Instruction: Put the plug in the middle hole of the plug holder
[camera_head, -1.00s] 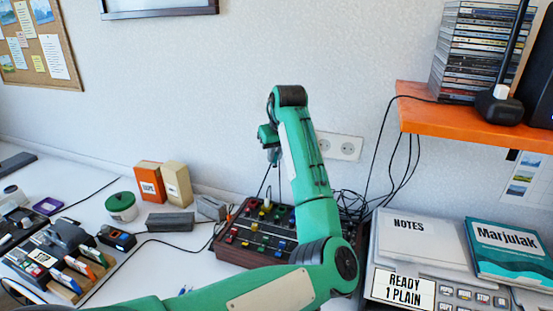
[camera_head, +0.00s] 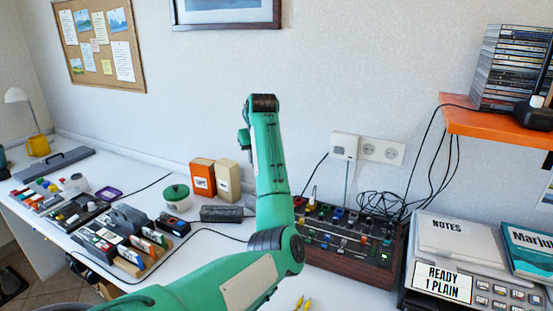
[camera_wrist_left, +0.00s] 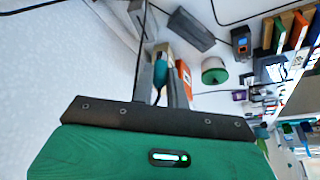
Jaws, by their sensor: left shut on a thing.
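My left gripper (camera_wrist_left: 160,85) shows in the wrist view with its two grey fingers closed around a small teal plug (camera_wrist_left: 160,72). A thin dark cable runs by it. In the head view the same gripper (camera_head: 245,142) is small, high over the desk and largely behind my green arm, so the plug cannot be made out there. A light grey block (camera_wrist_left: 141,16), possibly the plug holder, shows beyond the fingertips in the wrist view; its holes cannot be made out. In the head view my arm hides that spot. My right gripper is not in view.
A dark grey box (camera_head: 222,214), orange box (camera_head: 202,178), cream box (camera_head: 228,180) and green-lidded tub (camera_head: 176,197) stand left of my arm. A control panel (camera_head: 350,240) with cables stands to the right. An orange shelf (camera_head: 495,125) juts out at the upper right.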

